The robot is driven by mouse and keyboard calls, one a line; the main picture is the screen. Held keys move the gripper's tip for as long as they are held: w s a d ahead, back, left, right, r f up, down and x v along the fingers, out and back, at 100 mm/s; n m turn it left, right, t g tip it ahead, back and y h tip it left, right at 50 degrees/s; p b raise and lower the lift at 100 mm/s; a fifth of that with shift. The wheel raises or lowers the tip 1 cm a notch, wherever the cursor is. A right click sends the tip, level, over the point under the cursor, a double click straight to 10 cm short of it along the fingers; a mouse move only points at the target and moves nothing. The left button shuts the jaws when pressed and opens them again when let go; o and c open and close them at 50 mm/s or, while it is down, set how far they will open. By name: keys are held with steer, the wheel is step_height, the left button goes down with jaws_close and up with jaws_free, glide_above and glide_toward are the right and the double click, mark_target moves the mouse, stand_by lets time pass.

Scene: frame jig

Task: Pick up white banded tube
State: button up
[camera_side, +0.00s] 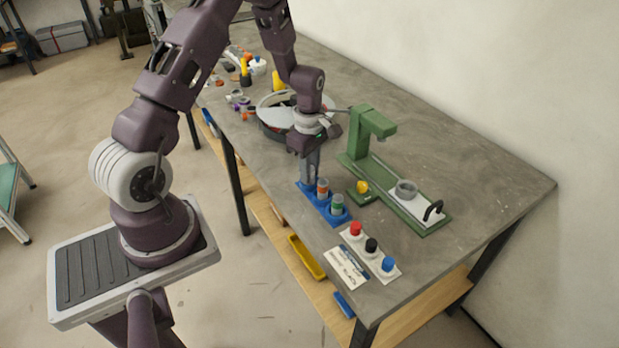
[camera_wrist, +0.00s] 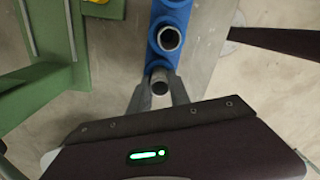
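The blue rack (camera_side: 318,206) stands near the table's front edge, and it also shows in the wrist view (camera_wrist: 155,50). It holds an orange-banded tube (camera_side: 322,188) and a green-banded tube (camera_side: 337,204). My gripper (camera_side: 311,178) points down over the rack's far end, beside the orange-banded tube. In the wrist view, a grey-rimmed tube (camera_wrist: 160,84) lies between my fingertips (camera_wrist: 160,92); its band is hidden. I cannot tell whether the fingers touch it. An open-topped tube (camera_wrist: 169,38) stands in the neighbouring rack hole. No white band is visible.
Red, black and blue knobs (camera_side: 371,246) sit on a white strip in front. A round pan (camera_side: 275,124) is behind my gripper. The table's right side is clear.

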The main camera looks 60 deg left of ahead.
jaws_close()
step_height(320, 180, up, 13)
stand_by(0.4)
